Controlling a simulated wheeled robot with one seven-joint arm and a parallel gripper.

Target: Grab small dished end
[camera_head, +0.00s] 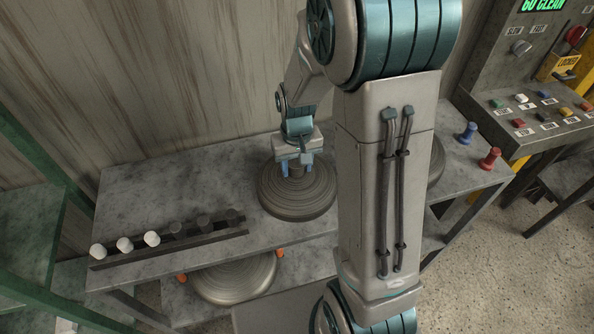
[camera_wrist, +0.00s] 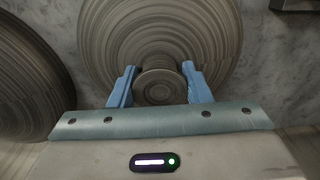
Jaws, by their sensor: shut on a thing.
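The dished end (camera_head: 297,204) is a round grey disc with ring marks and a central knob. It sits on the grey table in the head view, partly behind my arm column on the right. In the wrist view the disc (camera_wrist: 158,45) fills the upper middle. My gripper (camera_head: 296,165) is above its centre, with blue fingers on either side of the knob. In the wrist view my gripper (camera_wrist: 158,88) is shut on the knob (camera_wrist: 158,84). Whether the disc is lifted off the table cannot be told.
Another ringed disc (camera_head: 235,279) lies on a lower shelf with orange supports. A rack (camera_head: 170,250) with several white and dark cylinders stands at the table's left front. A control panel (camera_head: 540,100) is at right, near blue (camera_head: 467,132) and red (camera_head: 489,158) knobs. A green frame is at left.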

